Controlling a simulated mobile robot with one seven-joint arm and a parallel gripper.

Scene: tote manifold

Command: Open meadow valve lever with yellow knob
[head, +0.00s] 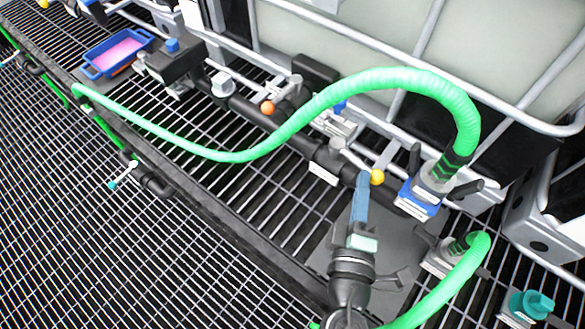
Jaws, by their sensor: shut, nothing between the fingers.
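The yellow knob (377,177) is at the end of a pale lever (353,159) that slants up and left to a valve on the black pipe, right of centre in the head view. My gripper (362,178) comes up from the bottom with its blue fingers together and empty. Its tips appear just left of the knob; I cannot tell whether they touch it. The valve body behind the lever is partly hidden. The label (323,173) near it is too small to read.
A green hose (400,78) arches above the lever to a blue-based coupling (420,197) at right. Another lever has an orange knob (267,107). A large caged tank (370,35) stands behind. A blue tray (92,72) with pink liquid sits far left. Open grating (90,245) lies at lower left.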

